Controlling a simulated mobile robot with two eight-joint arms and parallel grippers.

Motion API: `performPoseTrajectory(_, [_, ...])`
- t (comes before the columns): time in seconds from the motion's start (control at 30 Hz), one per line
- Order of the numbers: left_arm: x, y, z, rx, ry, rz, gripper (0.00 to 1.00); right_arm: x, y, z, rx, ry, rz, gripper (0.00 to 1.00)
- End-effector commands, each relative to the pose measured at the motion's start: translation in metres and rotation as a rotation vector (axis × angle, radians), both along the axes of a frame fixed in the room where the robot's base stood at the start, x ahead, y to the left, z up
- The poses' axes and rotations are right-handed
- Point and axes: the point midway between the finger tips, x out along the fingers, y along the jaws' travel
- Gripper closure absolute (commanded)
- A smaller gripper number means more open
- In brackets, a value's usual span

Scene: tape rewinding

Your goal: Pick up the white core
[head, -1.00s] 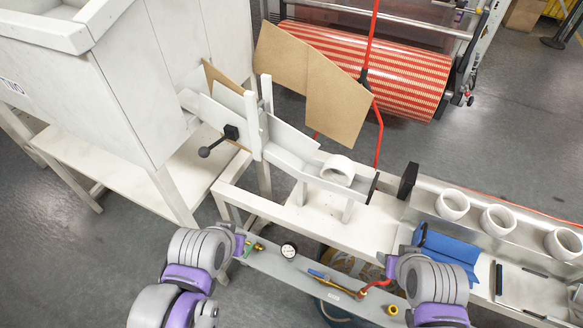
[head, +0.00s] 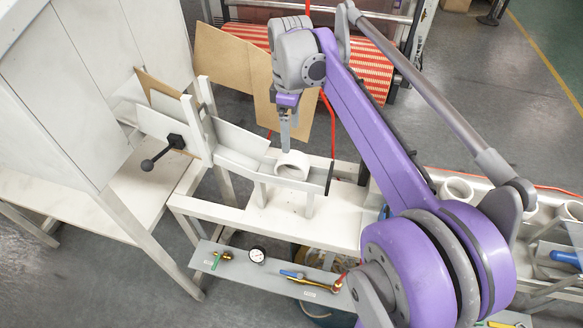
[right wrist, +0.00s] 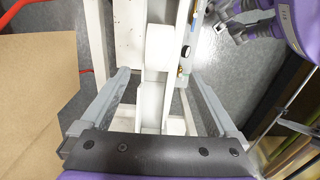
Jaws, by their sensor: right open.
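The white core (head: 292,165), a short thick ring, lies on its side in the white chute, close to the dark end plate. In the right wrist view the white core (right wrist: 159,46) shows as a pale block on the chute, ahead of the fingertips. My right gripper (head: 287,148) is above the core and points down, with its fingertips close to the core's top. In the right wrist view my right gripper (right wrist: 160,78) is open, with nothing between its fingers. I cannot tell whether a finger touches the core.
The chute's dark end plate (head: 330,177) stands right of the core. Brown cardboard (head: 232,65) stands behind the chute. A grey shelf (head: 235,272) in front bears a round gauge (head: 257,255) and tools. More white rings (head: 456,189) stand at right, partly behind my arm.

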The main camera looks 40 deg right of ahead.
Motion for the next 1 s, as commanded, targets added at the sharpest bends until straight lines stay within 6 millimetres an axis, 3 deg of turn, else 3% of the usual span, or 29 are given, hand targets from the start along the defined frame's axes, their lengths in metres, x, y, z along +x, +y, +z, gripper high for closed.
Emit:
performPoseTrajectory(0.2, [-0.002,0.0,-0.004,0.0,0.003,0.0,1.0,0.0,0.0,-0.036,0.0,0.0,0.001,0.05])
performPoseTrajectory(0.47, [-0.002,0.0,-0.003,0.0,0.003,0.0,1.0,0.0,-0.001,-0.057,0.0,-0.001,0.0,0.05])
performPoseTrajectory(0.7, [-0.001,0.0,-0.002,0.0,0.002,0.0,1.0,0.0,-0.004,-0.092,-0.001,-0.001,0.0,0.05])
performPoseTrajectory(1.0, [-0.001,0.0,-0.002,0.0,0.002,0.0,1.0,-0.001,-0.004,-0.099,-0.001,-0.001,-0.001,0.05])
